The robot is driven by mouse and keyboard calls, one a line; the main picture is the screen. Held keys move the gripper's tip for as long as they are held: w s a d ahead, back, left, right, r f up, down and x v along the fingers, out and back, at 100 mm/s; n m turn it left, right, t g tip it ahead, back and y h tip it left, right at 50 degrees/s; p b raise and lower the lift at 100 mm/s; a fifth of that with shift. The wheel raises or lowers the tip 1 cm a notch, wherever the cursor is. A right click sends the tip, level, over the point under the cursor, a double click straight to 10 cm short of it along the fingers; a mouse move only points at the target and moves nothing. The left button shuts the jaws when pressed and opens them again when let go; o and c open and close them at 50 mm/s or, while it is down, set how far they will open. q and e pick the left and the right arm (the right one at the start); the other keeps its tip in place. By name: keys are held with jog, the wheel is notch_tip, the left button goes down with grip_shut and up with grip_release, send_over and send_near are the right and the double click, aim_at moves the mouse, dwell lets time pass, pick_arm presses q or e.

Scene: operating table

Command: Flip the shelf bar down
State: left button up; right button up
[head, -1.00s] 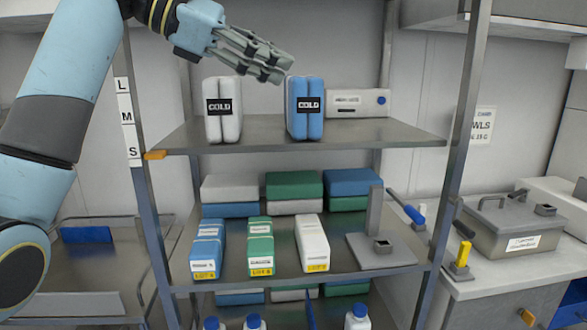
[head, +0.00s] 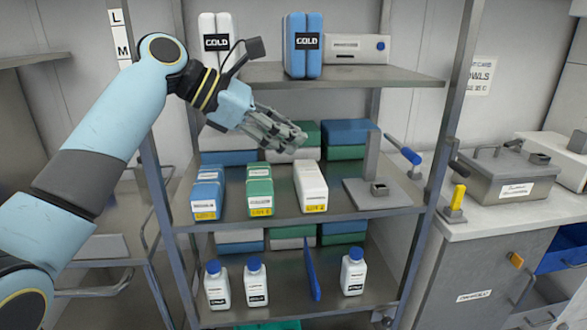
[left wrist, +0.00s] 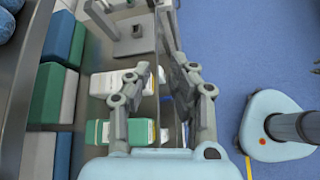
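The shelf bar appears to be the blue-handled lever (head: 403,149) on the grey upright post (head: 372,158) of a base plate on the middle shelf. It slants down to the right from near the post's top. My left gripper (head: 298,139) is in front of the shelf unit, left of the post and apart from the lever. In the left wrist view its fingers (left wrist: 163,78) stand apart with nothing held. The post's base plate (left wrist: 125,38) also shows there; I cannot make out the blue handle in that view.
Blue, green and white boxes (head: 311,186) stand on the middle shelf below my left gripper. White and blue COLD packs (head: 303,58) stand on the top shelf (head: 350,78). Bottles (head: 353,272) stand below.

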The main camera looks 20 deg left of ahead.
pick_arm(q)
jog(key=f, duration=0.5)
jog(key=shift+s+d+f, duration=0.1)
jog(key=shift+s+d, duration=0.1)
jog(key=shift+s, duration=0.1)
jog(key=shift+o, duration=1.3)
